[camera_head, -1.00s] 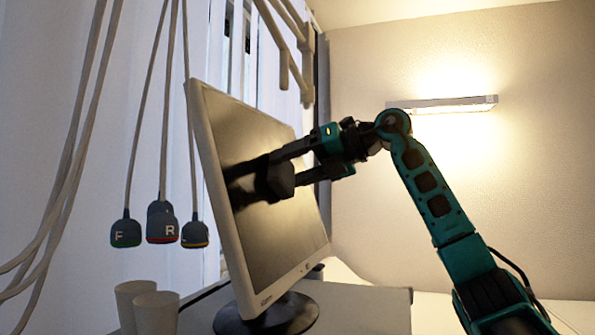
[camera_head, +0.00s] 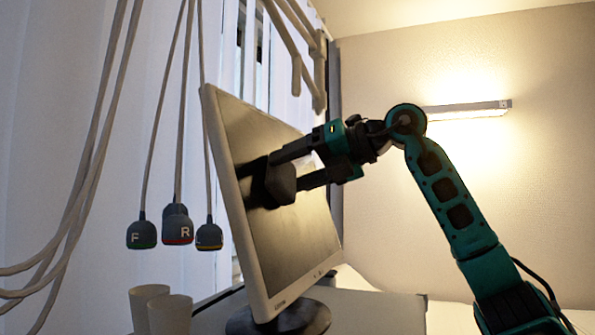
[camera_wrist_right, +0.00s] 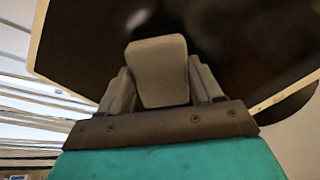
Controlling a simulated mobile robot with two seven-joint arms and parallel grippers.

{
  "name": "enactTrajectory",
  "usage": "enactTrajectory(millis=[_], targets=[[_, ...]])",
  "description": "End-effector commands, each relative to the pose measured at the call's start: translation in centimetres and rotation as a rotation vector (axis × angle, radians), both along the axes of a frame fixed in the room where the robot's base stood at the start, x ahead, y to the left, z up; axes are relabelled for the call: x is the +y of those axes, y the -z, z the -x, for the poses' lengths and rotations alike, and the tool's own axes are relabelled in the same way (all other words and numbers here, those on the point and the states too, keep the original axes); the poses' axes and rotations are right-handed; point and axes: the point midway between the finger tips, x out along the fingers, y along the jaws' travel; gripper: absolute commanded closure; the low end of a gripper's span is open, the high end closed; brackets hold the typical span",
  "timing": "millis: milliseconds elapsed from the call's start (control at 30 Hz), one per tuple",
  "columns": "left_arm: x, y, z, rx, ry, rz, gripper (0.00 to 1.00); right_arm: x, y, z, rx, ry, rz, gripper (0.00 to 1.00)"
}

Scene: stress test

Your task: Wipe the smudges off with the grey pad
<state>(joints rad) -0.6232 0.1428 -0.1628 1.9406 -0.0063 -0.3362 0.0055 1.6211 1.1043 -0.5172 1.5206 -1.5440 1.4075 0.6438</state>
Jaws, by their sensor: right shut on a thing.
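The monitor (camera_head: 297,240) has a pale frame and a dark screen, and stands tilted on a round dark base. My right gripper (camera_head: 288,172) is shut on the grey pad (camera_head: 281,184) and holds it at the left middle part of the screen. I cannot tell whether the pad touches the glass. In the right wrist view the pad (camera_wrist_right: 158,72) sits between the fingers, before the dark screen (camera_wrist_right: 85,45). A pale, blurred smudge (camera_wrist_right: 138,19) shows above the pad there; the screen behind the pad is hidden. My left gripper is not in view.
Two pale cups (camera_head: 170,315) stand left of the monitor base on the light table (camera_head: 375,312). Several cables hang at the left, some ending in dark lettered plugs (camera_head: 142,234). A lit wall lamp (camera_head: 468,110) is at the right. The table right of the base is clear.

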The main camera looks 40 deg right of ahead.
Motion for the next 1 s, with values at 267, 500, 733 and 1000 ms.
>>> enactTrajectory(millis=[267,500,733,1000], targets=[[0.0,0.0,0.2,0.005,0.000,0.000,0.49,-0.3,-0.3,0.5,-0.001,0.001,0.000,0.60],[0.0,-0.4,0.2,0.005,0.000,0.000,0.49,-1.4,-1.0,2.5,-0.001,0.002,0.000,0.60],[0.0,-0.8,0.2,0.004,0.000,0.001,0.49,-2.4,-1.7,4.4,-0.002,0.001,0.000,0.60],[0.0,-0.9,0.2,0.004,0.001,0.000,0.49,-2.7,-1.8,5.1,0.000,0.000,0.000,0.60]])
